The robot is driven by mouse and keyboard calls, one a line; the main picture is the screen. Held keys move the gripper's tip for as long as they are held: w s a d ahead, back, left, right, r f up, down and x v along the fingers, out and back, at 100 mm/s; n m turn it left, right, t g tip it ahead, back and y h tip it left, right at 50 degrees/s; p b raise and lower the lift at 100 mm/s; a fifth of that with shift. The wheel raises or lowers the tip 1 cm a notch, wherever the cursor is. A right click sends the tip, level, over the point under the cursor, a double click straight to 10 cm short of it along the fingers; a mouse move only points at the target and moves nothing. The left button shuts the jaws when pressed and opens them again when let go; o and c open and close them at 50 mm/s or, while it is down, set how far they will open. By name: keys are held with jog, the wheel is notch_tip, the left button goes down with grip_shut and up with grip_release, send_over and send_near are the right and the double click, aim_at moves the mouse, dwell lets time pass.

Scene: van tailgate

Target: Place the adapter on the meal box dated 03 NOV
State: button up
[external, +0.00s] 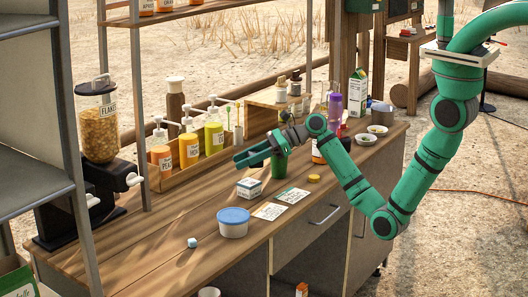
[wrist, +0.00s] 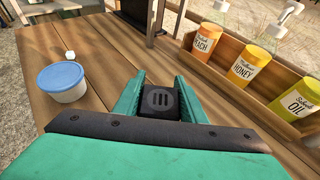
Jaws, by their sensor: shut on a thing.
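My gripper (external: 246,157) is above the counter, between the bottle rack and a small blue-and-white box (external: 249,187). In the wrist view my gripper (wrist: 159,92) is shut on a black adapter (wrist: 158,99) with slots on its face. In the external view the adapter is mostly hidden by the fingers. The small box stands on the counter below the gripper. A round white tub with a blue lid (external: 233,222) stands nearer the front; it also shows in the wrist view (wrist: 62,84). I cannot read any 03 NOV date, so I cannot tell which is the meal box.
A wooden rack (external: 183,175) of labelled pump bottles stands behind the gripper. Two printed cards (external: 270,211) and a yellow lid (external: 314,178) lie on the counter. A small pale cube (external: 192,242) lies front left. The left counter is largely clear.

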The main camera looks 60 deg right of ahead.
aim_at(238, 183)
jog(key=shift+w+a+f, duration=0.15)
jog(key=shift+w+f, duration=0.9)
jog(key=shift+f, duration=0.15)
jog(key=shift+w+f, duration=0.15)
jog(key=shift+f, duration=1.55)
jog(key=shift+f, duration=0.15)
jog(key=o, duration=1.1)
jog(key=shift+r, duration=0.2)
jog(key=v, duration=1.2)
jog(key=shift+f, duration=0.15)
